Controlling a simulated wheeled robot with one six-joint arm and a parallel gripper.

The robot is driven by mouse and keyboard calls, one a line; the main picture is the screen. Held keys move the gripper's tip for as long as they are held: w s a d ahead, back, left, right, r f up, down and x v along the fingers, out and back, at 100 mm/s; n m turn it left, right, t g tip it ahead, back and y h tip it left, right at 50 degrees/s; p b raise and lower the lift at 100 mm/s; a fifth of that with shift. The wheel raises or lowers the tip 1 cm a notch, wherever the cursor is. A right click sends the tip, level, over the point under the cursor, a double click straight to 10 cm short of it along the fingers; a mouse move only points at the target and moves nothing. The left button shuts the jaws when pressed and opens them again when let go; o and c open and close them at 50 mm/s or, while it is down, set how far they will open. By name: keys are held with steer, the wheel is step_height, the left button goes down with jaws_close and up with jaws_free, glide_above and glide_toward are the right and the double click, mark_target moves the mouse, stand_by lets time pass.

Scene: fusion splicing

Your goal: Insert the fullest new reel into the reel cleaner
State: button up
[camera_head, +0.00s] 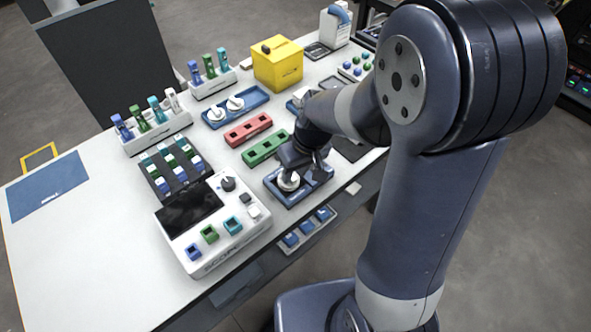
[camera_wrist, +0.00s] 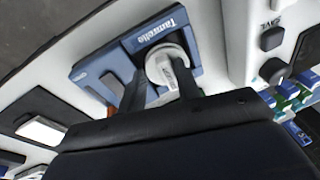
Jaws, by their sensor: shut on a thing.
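My gripper (camera_head: 291,170) is low over a blue tray (camera_head: 318,188) at the table's front edge. A white round reel (camera_head: 288,182) is at its fingertips, in or just over the tray's left part. In the wrist view, my gripper's (camera_wrist: 161,78) two dark fingers flank the stem of the white reel (camera_wrist: 159,56), and the gripper is shut on it. The blue tray with white lettering (camera_wrist: 195,28) lies beneath. Another blue tray (camera_head: 258,97) farther back holds two white reels (camera_head: 235,103). I cannot tell which thing is the reel cleaner, nor how full any reel is.
A red holder (camera_head: 248,130) and a green holder (camera_head: 265,149) lie just behind my gripper. A white device with a dark screen (camera_head: 213,228) stands close at left. A yellow box (camera_head: 278,63) stands at the back. The table's far left is mostly clear.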

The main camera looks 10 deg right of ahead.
steer(key=shift+b, duration=0.3)
stand_by(1.1)
steer(key=shift+f, duration=0.2)
steer(key=shift+r, duration=0.15)
steer(key=shift+r, duration=0.15)
steer(key=shift+f, duration=0.25)
steer(key=shift+r, duration=0.25)
stand_by(1.2)
steer(key=o, duration=1)
